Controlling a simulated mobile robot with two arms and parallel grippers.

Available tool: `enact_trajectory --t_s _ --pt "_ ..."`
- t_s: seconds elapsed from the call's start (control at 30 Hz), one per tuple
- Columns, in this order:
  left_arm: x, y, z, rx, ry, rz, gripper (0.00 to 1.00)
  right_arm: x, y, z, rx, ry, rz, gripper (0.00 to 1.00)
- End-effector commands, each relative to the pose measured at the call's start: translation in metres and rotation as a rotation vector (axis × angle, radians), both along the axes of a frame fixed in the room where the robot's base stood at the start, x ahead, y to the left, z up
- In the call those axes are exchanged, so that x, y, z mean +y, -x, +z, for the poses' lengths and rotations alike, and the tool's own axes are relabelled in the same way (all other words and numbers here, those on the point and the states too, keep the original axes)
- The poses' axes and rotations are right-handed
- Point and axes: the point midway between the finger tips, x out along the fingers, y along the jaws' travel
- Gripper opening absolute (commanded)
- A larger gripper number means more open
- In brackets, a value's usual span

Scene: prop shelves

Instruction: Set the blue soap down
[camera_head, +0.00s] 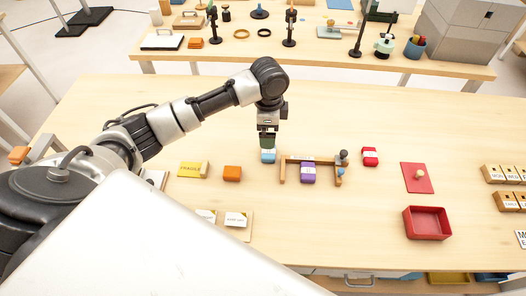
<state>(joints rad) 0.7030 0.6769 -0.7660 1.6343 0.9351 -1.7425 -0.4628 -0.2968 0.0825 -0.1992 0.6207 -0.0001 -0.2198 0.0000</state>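The blue soap (268,157) is a small light-blue block near the middle of the table, just left of a wooden frame. My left gripper (268,147) points down from above with its fingertips at the soap's upper part, which they hide. It appears shut on the soap. The soap is at or very close to the table top; a small gap beneath cannot be ruled out. My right gripper is not in view.
The wooden frame (283,168) stands close on the right, with a purple soap (308,174) at it. A red soap (370,156), red tray (427,236), orange block (232,173) and yellow block (190,170) lie around. The table behind the gripper is clear.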

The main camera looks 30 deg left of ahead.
Motion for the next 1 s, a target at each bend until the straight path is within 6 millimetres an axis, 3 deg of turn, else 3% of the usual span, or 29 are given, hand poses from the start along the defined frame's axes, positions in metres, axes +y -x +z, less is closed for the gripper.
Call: enact_trajectory --t_s 0.33,0.57,0.8,1.0 --pt "-0.001 0.0 -0.046 0.004 -0.001 -0.031 0.96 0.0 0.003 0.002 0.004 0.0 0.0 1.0" --pt "0.0 -0.002 -0.063 0.004 0.0 -0.03 0.96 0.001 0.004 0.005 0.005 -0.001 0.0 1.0" --pt "0.002 -0.006 -0.099 0.004 0.0 -0.029 0.96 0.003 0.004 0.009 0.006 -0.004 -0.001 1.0" --pt "0.002 -0.006 -0.109 0.001 -0.002 -0.031 0.96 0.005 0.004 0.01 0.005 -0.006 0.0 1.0"
